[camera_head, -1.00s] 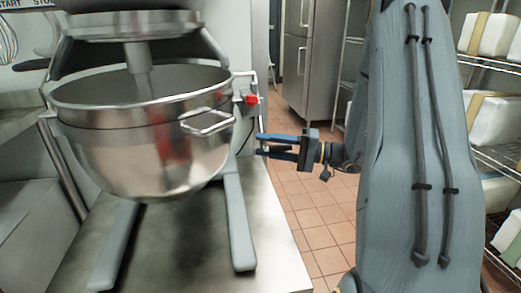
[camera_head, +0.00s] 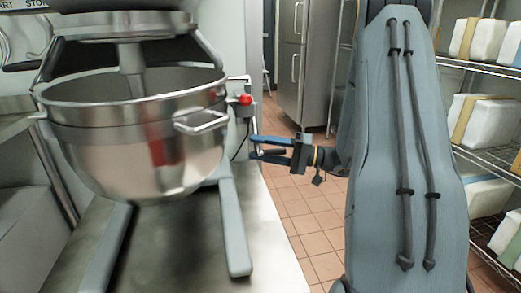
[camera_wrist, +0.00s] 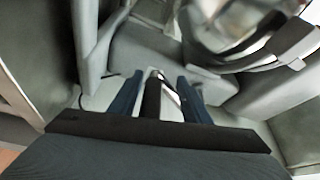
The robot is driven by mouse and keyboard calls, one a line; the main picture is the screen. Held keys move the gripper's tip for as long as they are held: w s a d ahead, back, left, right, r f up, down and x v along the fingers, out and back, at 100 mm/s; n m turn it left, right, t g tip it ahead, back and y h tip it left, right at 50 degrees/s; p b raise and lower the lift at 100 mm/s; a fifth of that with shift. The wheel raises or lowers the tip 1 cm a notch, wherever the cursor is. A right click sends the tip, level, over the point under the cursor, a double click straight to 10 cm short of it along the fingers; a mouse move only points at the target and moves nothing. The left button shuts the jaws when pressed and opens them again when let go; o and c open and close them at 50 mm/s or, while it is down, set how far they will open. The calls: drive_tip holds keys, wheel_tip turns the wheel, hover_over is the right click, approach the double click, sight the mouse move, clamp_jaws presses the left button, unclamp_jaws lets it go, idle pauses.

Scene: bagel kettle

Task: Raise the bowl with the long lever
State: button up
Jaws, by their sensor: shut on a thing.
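The large steel bowl (camera_head: 105,160) hangs in the mixer stand at the left of the head view, under the mixer head, with a loop handle (camera_head: 203,122) on its side. My gripper (camera_head: 254,147) reaches in from the right beside the mixer, lower than the bowl's rim. In the wrist view its two blue fingers (camera_wrist: 157,94) are on either side of a dark lever grip (camera_wrist: 152,97), with a bright metal part just beyond it. I am shut on this lever. In the head view the lever is too hidden to make out.
A red knob (camera_head: 245,99) sits on the mixer's side above my gripper. The mixer's legs (camera_head: 235,225) stand on a steel table (camera_head: 185,250). Wire shelves (camera_head: 497,155) with wrapped boxes are at the right. Tiled floor (camera_head: 305,215) is open beside the table.

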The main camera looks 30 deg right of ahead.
sight(277, 151)
drive_tip(key=shift+w+d+f, duration=0.1)
drive_tip(key=shift+d, duration=0.05)
drive_tip(key=v, duration=0.6)
drive_tip(key=shift+s+d, duration=0.15)
drive_tip(key=shift+s, duration=0.1)
drive_tip(key=shift+s+d, duration=0.4)
drive_tip(key=shift+s, duration=0.1)
